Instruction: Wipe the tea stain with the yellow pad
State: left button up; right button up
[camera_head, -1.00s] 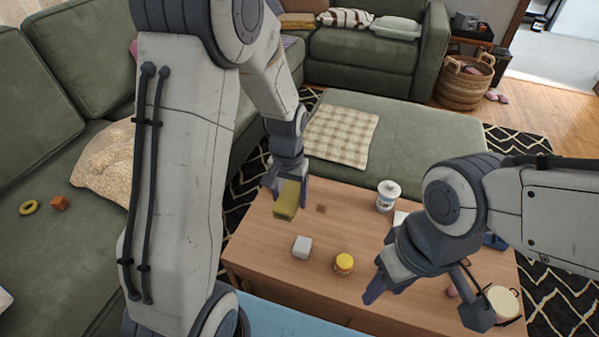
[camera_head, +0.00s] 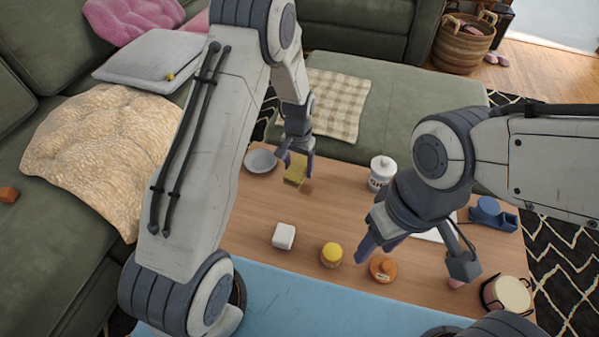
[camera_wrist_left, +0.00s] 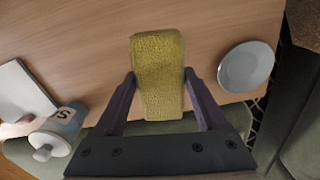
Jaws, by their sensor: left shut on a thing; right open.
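The yellow pad (camera_head: 294,171) is held in my left gripper (camera_head: 296,160), just above or at the wood table; I cannot tell if it touches. In the left wrist view, the pad (camera_wrist_left: 158,75) sits upright between both fingers of my left gripper (camera_wrist_left: 160,95). The tea stain (camera_head: 306,187) is a small brown patch on the table, right beside the pad's lower right edge in the head view. No stain shows in the left wrist view; the pad may hide it. My right gripper (camera_head: 412,258) is open and empty over the table's right part.
The table (camera_head: 250,215) bears a grey plate (camera_head: 261,160), a white canister (camera_head: 381,174), a white block (camera_head: 284,236), a yellow-lidded jar (camera_head: 331,255), an orange-brown round item (camera_head: 383,268) and a blue item (camera_head: 493,214). Wood around the stain is clear.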

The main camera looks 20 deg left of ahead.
aim_at(311, 192)
pick_arm(q)
jog(key=shift+f+b, duration=3.45)
jog(key=shift+f, duration=0.5)
jog(key=shift+d+f, duration=0.15)
jog(key=shift+d, duration=0.1)
jog(key=shift+d+f+b, duration=0.1)
jog(key=shift+d+b, duration=0.35)
jog(key=shift+d, duration=1.45)
jog(key=shift+a, duration=0.2)
jog(key=shift+a+r, duration=0.3)
jog(key=shift+a, duration=0.2)
jog(key=shift+a+f+p, duration=0.15)
jog(key=shift+a+p, duration=0.25)
jog(key=shift+a, duration=1.05)
notch_tip(311, 192, up, 3)
jog(key=shift+d+f+p, duration=0.1)
jog(key=shift+p, duration=0.85)
notch_tip(311, 192, up, 5)
jog(key=p, duration=0.5)
